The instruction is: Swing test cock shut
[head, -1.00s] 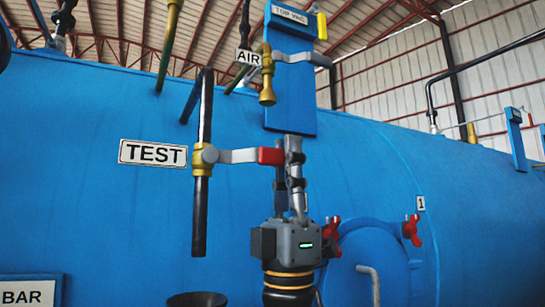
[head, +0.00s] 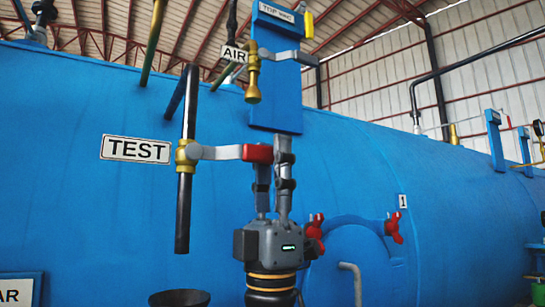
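The test cock (head: 185,155) is a brass valve on a black vertical pipe, right of the TEST sign (head: 136,149). Its grey lever (head: 218,153) points right, about level and across the pipe, with a red grip (head: 257,153) at its end. My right gripper (head: 273,150) reaches up from below at that red grip. One finger passes behind or under the grip, the other stands at its right end. A gap shows between the fingers lower down, but the left tip is hidden, so I cannot tell whether they clamp the grip. My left gripper is not in view.
The AIR cock (head: 253,85) with its own grey lever hangs above, in front of a blue plate (head: 279,70). A black funnel (head: 180,298) sits below the pipe. Red wing handles (head: 393,230) stand right of my gripper on the blue vessel (head: 80,220).

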